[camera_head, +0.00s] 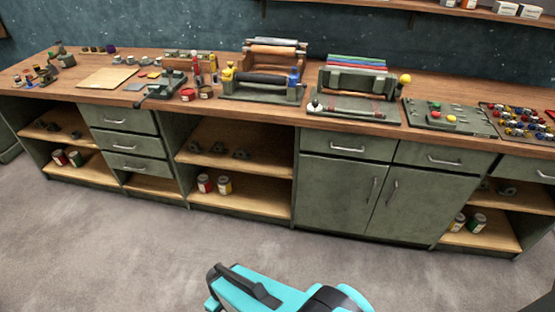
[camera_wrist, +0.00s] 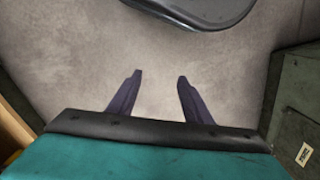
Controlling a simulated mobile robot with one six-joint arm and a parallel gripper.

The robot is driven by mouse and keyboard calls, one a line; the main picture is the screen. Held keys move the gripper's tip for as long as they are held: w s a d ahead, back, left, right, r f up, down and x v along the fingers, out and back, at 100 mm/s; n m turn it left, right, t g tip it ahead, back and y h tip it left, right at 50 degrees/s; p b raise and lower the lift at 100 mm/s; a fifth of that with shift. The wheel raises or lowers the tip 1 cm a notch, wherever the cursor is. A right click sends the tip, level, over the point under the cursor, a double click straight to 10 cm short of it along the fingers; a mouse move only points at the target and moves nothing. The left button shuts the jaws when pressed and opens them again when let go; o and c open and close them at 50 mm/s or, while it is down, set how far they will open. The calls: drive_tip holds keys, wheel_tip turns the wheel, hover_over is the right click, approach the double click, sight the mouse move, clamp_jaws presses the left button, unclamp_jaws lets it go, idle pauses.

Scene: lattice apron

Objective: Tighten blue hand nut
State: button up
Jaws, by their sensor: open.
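A small blue part, which looks like the blue hand nut (camera_head: 294,75), stands on the right side of the roller device (camera_head: 262,94) on the long workbench in the head view. A yellow part (camera_head: 227,73) stands on the device's left side. My gripper (camera_wrist: 160,76) shows in the wrist view with its two dark fingers apart and nothing between them. It points at the grey floor, away from the bench top. The fingertips do not show in the head view. The blue nut is not in the wrist view.
The wooden bench top (camera_head: 330,125) runs across the view over green cabinets (camera_head: 340,190) and open shelves. A second device (camera_head: 352,85) stands right of the roller device. A tray of coloured knobs (camera_head: 520,122) lies far right. The floor (camera_head: 130,240) before the bench is clear.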

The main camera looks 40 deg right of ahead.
drive_tip(key=s+d+r+m+g, duration=0.1)
drive_tip(key=s+g, duration=0.1)
drive_tip(key=s, duration=0.3)
drive_tip(key=s+d+r+m+g+h, duration=0.1)
drive_tip(key=s+r+g, duration=0.1)
drive_tip(key=s, duration=0.4)
drive_tip(key=shift+r+m+g, duration=0.25)
drive_tip(key=shift+m+g, duration=0.15)
drive_tip(key=shift+g, duration=0.1)
drive_tip(key=shift+w, duration=0.1)
